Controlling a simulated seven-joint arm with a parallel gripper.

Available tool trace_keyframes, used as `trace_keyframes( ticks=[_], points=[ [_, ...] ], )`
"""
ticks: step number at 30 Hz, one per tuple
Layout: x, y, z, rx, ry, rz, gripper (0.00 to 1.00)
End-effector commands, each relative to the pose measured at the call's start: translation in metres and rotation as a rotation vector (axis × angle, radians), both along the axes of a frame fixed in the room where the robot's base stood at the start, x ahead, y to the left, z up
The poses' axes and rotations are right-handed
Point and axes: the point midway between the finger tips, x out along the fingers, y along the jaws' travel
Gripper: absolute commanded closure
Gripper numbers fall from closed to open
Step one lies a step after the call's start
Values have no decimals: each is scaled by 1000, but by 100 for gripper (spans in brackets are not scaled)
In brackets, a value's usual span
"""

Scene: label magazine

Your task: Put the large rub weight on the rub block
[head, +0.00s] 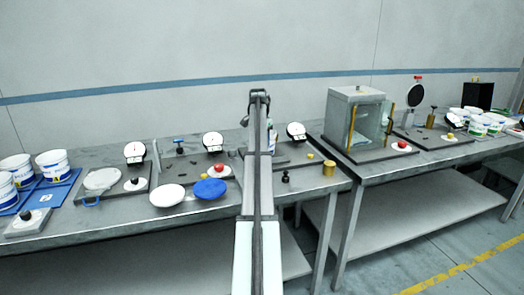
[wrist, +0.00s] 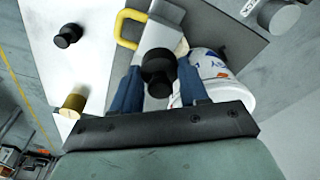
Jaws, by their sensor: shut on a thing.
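In the wrist view my gripper (wrist: 158,76) has its two blue fingers closed around a black weight with a knob, the large rub weight (wrist: 158,62). A pale block with a yellow handle, likely the rub block (wrist: 168,12), lies beyond and partly under the weight. I cannot tell whether the weight touches it. A smaller black weight (wrist: 68,36) stands apart at the upper left; it also shows in the head view (head: 285,177). In the head view my arm hides the gripper, the held weight and most of the block.
A brass cylinder (wrist: 73,102) stands left of my gripper. A white labelled tub (wrist: 228,82) is close by the right finger. Dial gauges, such as this one (head: 296,131), and a glass-fronted cabinet (head: 354,115) stand on the benches.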

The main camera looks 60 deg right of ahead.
Motion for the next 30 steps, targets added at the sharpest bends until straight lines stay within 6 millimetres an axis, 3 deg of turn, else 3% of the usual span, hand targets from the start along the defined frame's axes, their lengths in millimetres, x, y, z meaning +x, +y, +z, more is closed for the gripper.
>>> trace_keyframes(
  ticks=[13,26,27,30],
  points=[
    [0,0,-41,-1,-1,0,100],
    [0,0,-46,-1,-1,1,100],
    [0,0,-47,-1,-1,1,54],
    [0,0,-46,-1,-1,1,44]
  ],
)
